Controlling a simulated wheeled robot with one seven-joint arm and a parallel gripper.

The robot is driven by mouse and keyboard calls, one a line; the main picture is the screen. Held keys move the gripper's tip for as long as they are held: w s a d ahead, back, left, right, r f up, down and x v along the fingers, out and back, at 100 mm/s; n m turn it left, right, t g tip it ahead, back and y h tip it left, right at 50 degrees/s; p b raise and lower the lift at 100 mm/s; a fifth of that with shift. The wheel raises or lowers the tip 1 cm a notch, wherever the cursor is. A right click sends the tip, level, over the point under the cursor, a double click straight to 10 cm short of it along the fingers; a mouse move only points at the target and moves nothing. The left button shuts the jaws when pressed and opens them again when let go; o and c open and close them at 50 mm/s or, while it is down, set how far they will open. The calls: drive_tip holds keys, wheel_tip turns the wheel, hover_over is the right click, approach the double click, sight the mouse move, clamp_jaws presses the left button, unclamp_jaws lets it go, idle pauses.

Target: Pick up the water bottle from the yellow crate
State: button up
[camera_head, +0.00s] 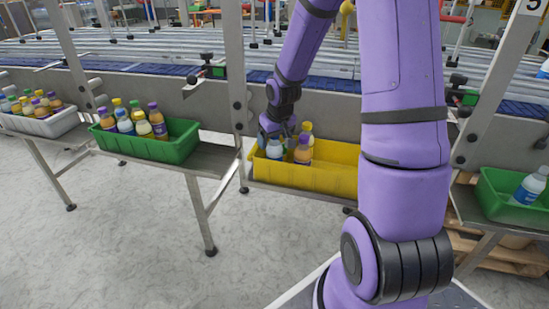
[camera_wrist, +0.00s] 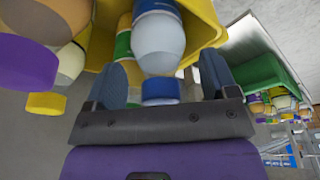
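The yellow crate (camera_head: 312,174) sits on a shelf in the middle of the head view, and part of it shows in the wrist view (camera_wrist: 205,25). The water bottle (camera_head: 274,149), pale with a blue cap, stands at the crate's left end among other bottles. In the wrist view the water bottle (camera_wrist: 158,45) lies between the two blue-grey fingers of my gripper (camera_wrist: 161,66), its cap towards the palm. Gaps show on both sides of it, so my gripper is open. In the head view my gripper (camera_head: 277,128) is right above the bottle and partly hides it.
Orange and yellow-capped juice bottles (camera_head: 303,153) stand close beside the water bottle. A green crate (camera_head: 178,145) with several bottles stands to the left, beyond it a grey crate (camera_head: 62,121). Another green crate (camera_head: 498,205) is at right. The yellow crate's right part looks empty.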

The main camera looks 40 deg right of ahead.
drive_tip(key=c, duration=1.3)
drive_tip(key=shift+r, duration=0.1)
